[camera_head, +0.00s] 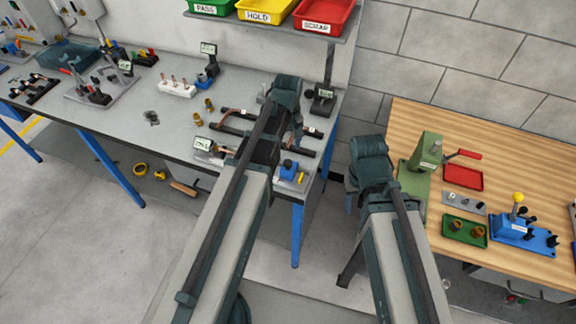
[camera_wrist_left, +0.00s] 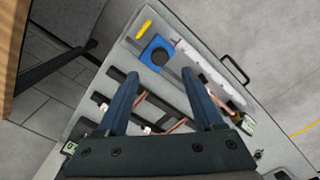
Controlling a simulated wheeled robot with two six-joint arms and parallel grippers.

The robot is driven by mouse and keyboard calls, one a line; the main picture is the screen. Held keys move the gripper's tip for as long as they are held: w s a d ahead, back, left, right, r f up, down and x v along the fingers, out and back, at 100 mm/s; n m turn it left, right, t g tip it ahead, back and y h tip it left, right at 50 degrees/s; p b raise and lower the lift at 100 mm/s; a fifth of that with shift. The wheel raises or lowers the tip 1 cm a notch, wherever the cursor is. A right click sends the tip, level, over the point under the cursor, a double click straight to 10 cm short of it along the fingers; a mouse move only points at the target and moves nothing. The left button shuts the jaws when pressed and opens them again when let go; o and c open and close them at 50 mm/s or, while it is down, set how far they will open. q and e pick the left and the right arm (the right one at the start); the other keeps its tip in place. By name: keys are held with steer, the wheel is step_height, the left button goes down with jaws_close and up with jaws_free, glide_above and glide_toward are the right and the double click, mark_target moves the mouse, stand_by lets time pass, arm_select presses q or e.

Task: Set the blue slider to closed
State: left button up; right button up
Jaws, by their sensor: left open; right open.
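The blue slider (camera_head: 289,169) is a small blue block with a dark round top. It sits on a grey plate at the front right corner of the grey bench. In the left wrist view the slider (camera_wrist_left: 158,52) lies just beyond my left fingertips, with a yellow piece (camera_wrist_left: 144,28) beside it. My left gripper (camera_wrist_left: 160,72) is open and empty above the bench, its fingers apart from the slider. In the head view my left arm hides part of the bench and most of its own fingers. My right gripper (camera_head: 352,181) hangs low between the benches, its fingers mostly hidden.
Copper tubes in dark holders (camera_head: 235,122) lie behind the slider. A wooden bench (camera_head: 520,163) at the right carries a green press (camera_head: 421,165), a red tray (camera_head: 463,178) and a blue fixture (camera_head: 520,232). Coloured bins stand on a shelf above.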

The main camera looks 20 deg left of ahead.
mark_target(288, 162)
arm_select(q)
step_height(288, 162, down, 8)
steer(key=b, duration=0.6)
steer(key=shift+r+b, duration=0.1)
steer(key=shift+b, duration=0.2)
steer(key=shift+r, duration=0.1)
steer(key=shift+c, duration=0.3)
jaws_close()
stand_by(0.4)
